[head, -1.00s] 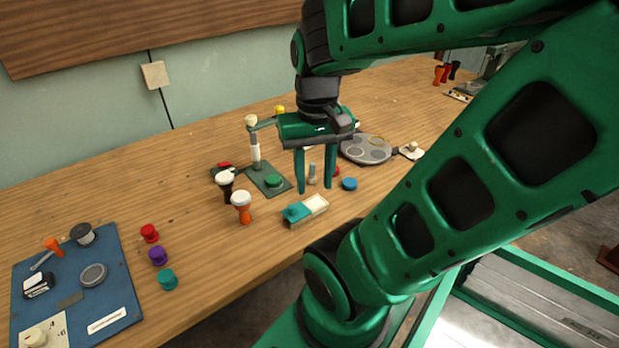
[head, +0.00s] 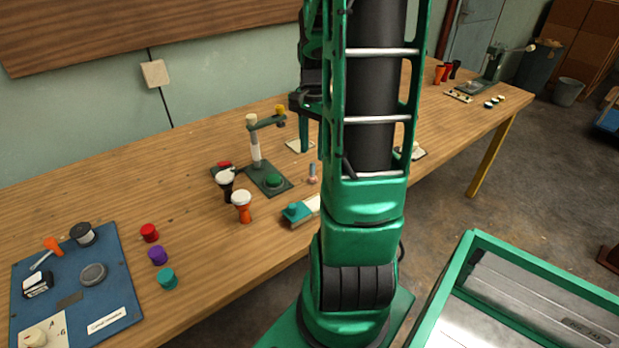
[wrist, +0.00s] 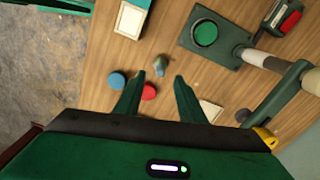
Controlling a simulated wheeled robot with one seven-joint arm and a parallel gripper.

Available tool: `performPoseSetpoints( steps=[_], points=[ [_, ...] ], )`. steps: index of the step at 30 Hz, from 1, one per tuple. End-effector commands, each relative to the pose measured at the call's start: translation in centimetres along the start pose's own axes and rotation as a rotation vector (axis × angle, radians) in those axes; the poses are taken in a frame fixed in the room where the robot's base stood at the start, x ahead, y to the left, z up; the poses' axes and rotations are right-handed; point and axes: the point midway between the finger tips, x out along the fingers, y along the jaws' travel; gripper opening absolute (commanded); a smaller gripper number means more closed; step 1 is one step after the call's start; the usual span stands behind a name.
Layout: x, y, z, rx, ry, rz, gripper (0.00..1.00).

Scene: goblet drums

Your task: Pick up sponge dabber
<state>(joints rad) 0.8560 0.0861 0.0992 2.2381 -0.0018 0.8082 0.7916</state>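The likely sponge dabber (head: 312,173) is a small piece with a pinkish foot and a grey-blue handle, standing on the table between the press stand and the teal-and-cream block. It also shows in the wrist view (wrist: 159,65), just beyond the fingertips and roughly in line with the gap between them. In the head view my arm hides most of the gripper; one green finger shows behind the dabber.
The press stand (head: 254,160) with a green pad is left of the dabber. The teal-and-cream block (head: 300,211) sits nearer the table edge. Blue (wrist: 117,80) and red (wrist: 148,91) discs lie near the left finger. Two goblet drums (head: 241,206) stand further left.

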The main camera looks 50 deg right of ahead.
Motion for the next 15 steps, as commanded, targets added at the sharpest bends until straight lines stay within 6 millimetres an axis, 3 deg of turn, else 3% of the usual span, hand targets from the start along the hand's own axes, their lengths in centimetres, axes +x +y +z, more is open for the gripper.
performPoseSetpoints(
  steps=[15],
  points=[
    [5.4, -0.1, -0.2, -0.001, -0.003, 0.004, 0.36]
  ],
)
